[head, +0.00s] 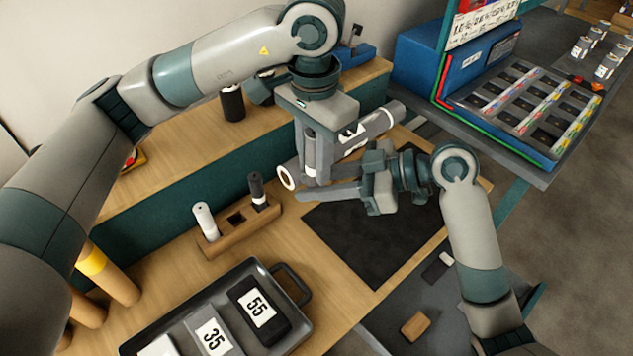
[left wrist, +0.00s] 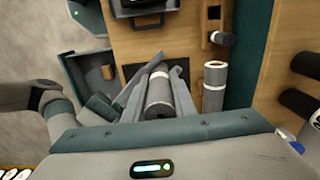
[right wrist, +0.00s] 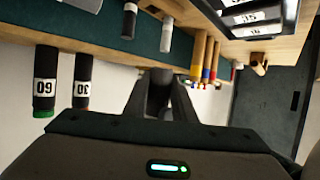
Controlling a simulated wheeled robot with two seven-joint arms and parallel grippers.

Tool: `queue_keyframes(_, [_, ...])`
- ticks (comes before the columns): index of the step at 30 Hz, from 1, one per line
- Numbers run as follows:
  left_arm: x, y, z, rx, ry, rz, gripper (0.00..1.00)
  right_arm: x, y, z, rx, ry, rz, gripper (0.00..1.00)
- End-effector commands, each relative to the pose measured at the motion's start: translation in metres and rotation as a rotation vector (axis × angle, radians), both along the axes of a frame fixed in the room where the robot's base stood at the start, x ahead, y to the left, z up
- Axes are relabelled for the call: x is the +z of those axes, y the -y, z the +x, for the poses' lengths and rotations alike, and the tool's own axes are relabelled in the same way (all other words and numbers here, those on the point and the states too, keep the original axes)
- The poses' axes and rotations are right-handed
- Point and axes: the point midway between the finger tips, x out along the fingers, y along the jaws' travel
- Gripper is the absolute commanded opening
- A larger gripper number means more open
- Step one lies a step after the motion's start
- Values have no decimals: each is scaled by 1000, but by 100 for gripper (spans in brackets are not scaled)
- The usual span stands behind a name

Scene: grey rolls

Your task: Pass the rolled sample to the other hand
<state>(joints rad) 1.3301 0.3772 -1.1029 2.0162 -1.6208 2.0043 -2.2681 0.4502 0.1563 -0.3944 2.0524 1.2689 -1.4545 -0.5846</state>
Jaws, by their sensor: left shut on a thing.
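My left gripper (head: 314,178) comes down from above and is shut on a grey roll with a pale band. The held roll shows between its fingers in the left wrist view (left wrist: 158,92); in the head view the fingers mostly hide it. My right gripper (head: 318,190) reaches in from the right, its fingers apart and close to the left fingertips. In the right wrist view a dark grey shape stands between the right fingers (right wrist: 156,95); I cannot tell whether they touch the held roll.
Another grey roll (left wrist: 213,90) lies beside the held one, near the teal riser (head: 180,200). A wooden holder (head: 237,228) with a white and a dark roll, a numbered tray (head: 262,268) and a dark mat (head: 375,245) are nearby. The mat is clear.

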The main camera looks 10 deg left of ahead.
Motion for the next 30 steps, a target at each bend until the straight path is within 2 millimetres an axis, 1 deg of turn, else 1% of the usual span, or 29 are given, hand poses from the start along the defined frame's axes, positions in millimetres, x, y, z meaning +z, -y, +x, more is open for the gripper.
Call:
queue_keyframes(1, [0,0,0,0,0,0,2,0,0,0,0,0,0,8])
queue_keyframes(2, [0,0,0,0,0,0,2,0,0,0,-1,0,0,2])
queue_keyframes(3, [0,0,0,0,0,0,2,0,0,0,-1,0,0,2])
queue_keyframes(4, [0,0,0,0,0,0,29,0,0,0,-1,0,0,2])
queue_keyframes(5, [0,0,0,0,0,0,36,0,0,0,-1,0,0,2])
queue_keyframes(6, [0,0,0,0,0,0,46,0,0,0,-1,0,0,2])
queue_keyframes(15, [0,1,-1,-3,-3,-2,46,1,0,1,-1,2,3,2])
queue_keyframes(20, [5,1,-1,-4,-2,-2,46,2,0,1,-1,2,3,2])
queue_keyframes(26, [25,1,0,-1,2,-1,46,1,0,0,-1,1,2,2])
queue_keyframes(30, [48,0,1,0,4,0,46,1,0,0,-1,1,1,2])
